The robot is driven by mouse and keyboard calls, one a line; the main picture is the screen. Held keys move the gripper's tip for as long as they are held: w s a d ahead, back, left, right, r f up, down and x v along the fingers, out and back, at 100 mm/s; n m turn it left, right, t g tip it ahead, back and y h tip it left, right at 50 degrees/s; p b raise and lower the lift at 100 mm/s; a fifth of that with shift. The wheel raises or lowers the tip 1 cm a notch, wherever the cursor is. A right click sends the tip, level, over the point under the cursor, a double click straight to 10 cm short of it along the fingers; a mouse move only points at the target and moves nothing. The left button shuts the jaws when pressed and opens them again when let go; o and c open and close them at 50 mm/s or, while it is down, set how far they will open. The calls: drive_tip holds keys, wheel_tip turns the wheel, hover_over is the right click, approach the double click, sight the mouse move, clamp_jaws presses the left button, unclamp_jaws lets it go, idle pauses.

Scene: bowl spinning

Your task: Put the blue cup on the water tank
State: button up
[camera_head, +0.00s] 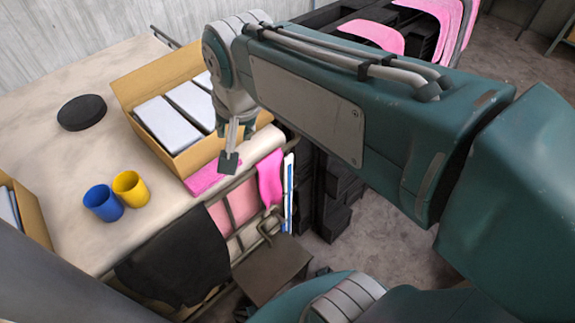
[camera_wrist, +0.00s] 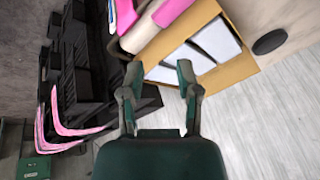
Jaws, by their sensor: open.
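The blue cup (camera_head: 103,204) stands upright on a broad beige top (camera_head: 60,165), touching or very close to a yellow cup (camera_head: 131,189) at its right. The beige top carries a flat round black disc (camera_head: 82,112). I cannot tell for sure whether this beige body is the water tank. My gripper (camera_head: 238,147) is to the right of the cups, above the front edge of the beige top, by a cardboard box. In the wrist view my gripper (camera_wrist: 159,72) has its two fingers apart with nothing held. The blue cup is not visible in the wrist view.
An open cardboard box (camera_head: 162,140) with white contents stands just behind my gripper. Another box (camera_head: 25,205) is at the left edge. Pink cloths (camera_head: 268,180) and a black cloth (camera_head: 172,262) hang over the front. Black crates (camera_wrist: 75,75) are stacked at the side. The beige top is clear around the disc.

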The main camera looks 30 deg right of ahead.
drive_tip(key=s+d+f+n+t, duration=0.1)
drive_tip(key=s+d+f+n, duration=0.2)
drive_tip(key=s, duration=0.6)
drive_tip(key=d+n, duration=0.2)
drive_tip(key=shift+d+f+h, duration=0.3)
drive_tip(key=shift+f, duration=0.1)
idle(0.4)
